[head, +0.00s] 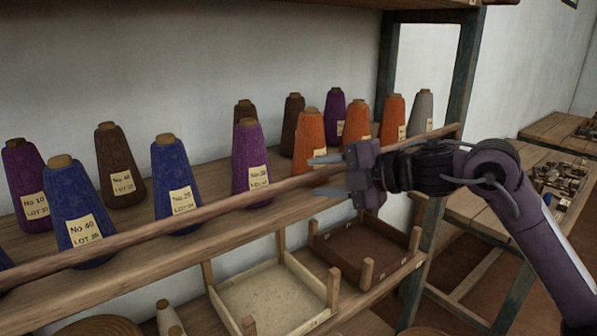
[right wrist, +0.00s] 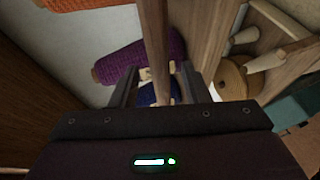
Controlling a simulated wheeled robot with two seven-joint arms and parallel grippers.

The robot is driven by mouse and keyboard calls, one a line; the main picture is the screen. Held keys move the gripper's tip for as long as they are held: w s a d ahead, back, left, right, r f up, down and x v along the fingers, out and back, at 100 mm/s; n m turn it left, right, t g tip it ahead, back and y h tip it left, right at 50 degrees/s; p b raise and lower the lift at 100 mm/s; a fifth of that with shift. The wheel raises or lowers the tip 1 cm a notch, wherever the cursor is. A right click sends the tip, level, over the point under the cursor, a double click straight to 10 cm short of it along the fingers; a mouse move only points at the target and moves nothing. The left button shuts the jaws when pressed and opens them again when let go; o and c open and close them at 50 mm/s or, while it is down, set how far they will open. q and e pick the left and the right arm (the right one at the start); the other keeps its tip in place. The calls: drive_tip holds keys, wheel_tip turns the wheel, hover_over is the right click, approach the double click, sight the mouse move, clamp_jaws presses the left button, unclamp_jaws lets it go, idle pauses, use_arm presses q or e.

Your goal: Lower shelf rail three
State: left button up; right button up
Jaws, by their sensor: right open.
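A long wooden rail (head: 190,217) runs along the front of the upper shelf, in front of the yarn cones, in the head view. It slopes up in the picture from the lower left to the right post. My right gripper (head: 326,175) is at the rail's right half, its fingers pointing left, one above and one below the rail. In the right wrist view the rail (right wrist: 154,40) passes between the two open fingers (right wrist: 157,88), with a gap on each side. Whether anything touches is unclear. My left gripper is not in view.
Several cones, such as a blue one (head: 174,180) and a purple one (head: 249,160), stand close behind the rail. Below are a pale tray (head: 333,290) and a brown tray (head: 413,240). A dark post (head: 465,70) and a bench (head: 480,210) stand at the right.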

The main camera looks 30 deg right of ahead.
drive_tip(key=p+x, duration=0.2)
drive_tip(key=x, duration=0.2)
drive_tip(key=shift+w+r, duration=0.1)
drive_tip(key=shift+w, duration=0.1)
drive_tip(key=shift+w+a+f, duration=0.25)
drive_tip(key=shift+w, duration=0.15)
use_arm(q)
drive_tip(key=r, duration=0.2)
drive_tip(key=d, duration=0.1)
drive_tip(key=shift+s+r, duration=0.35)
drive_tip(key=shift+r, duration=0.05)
use_arm(e)
drive_tip(key=shift+d, duration=0.1)
drive_tip(key=shift+s, duration=0.1)
drive_tip(key=shift+c, duration=0.4)
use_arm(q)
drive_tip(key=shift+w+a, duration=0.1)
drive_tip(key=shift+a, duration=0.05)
use_arm(e)
clamp_jaws()
